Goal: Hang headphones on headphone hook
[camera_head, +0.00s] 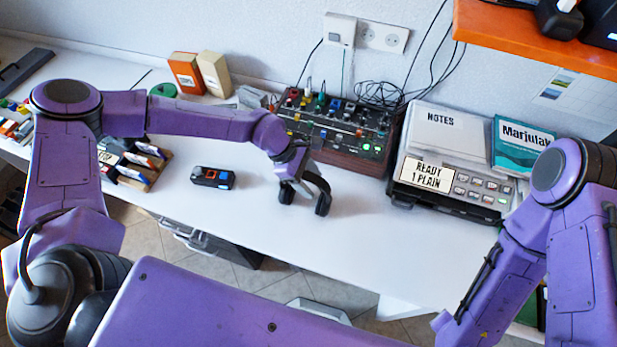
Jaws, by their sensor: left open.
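My left gripper (305,202) is over the white table, in front of the mixer-like box. Its two dark-tipped fingers are spread apart and point down, and I see nothing between them. I cannot tell whether the tips touch the tabletop. I cannot make out any headphones or headphone hook in this view. My right arm comes in at the right and folds down toward the bottom edge, and its gripper is not visible.
A mixer-like box (338,138) with cables stands behind my left gripper. A black device (468,190) is to its right, a small black gadget (212,178) to its left. An orange shelf (500,28) overhangs at upper right. The table's front middle (365,245) is clear.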

